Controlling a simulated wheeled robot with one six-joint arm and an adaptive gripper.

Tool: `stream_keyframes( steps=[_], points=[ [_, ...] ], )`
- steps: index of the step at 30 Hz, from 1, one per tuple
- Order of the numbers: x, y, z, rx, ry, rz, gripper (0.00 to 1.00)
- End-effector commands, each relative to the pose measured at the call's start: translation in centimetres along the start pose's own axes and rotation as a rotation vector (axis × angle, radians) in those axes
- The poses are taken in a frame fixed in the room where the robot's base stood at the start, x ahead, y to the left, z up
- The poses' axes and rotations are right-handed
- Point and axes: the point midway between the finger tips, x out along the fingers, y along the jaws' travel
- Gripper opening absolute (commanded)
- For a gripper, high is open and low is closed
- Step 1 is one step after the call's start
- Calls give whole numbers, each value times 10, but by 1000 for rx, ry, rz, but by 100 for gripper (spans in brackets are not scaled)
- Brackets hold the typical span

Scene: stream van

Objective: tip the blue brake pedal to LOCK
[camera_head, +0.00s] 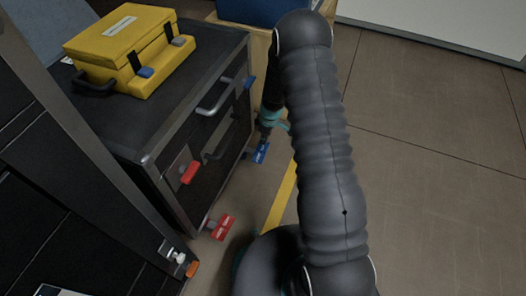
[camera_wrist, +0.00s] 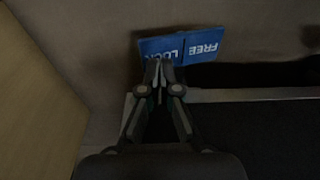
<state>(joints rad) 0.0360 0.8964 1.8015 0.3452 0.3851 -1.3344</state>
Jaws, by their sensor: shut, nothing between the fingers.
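The blue brake pedal (camera_head: 260,153) sits low at the far bottom corner of the dark cabinet in the head view. In the wrist view the blue pedal (camera_wrist: 183,45) has two halves, LOCK on the left and FREE on the right, with the lettering upside down. My gripper (camera_wrist: 158,66) is shut and empty, its fingertips at the near edge of the LOCK half. I cannot tell whether they touch it. In the head view my gripper (camera_head: 266,130) is just above the pedal, partly hidden behind my arm.
The dark cabinet (camera_head: 190,140) has drawer handles, a red latch (camera_head: 190,172) and a red pedal (camera_head: 222,227) at its near corner. A yellow case (camera_head: 125,48) lies on top. A wooden box (camera_head: 245,42) stands behind. The floor right of my arm is clear.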

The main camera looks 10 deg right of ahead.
Motion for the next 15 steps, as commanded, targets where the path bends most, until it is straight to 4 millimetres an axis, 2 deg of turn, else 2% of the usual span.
stream_keyframes(
  steps=[15],
  points=[
    [7,0,1,0,0,0,0]
  ],
)
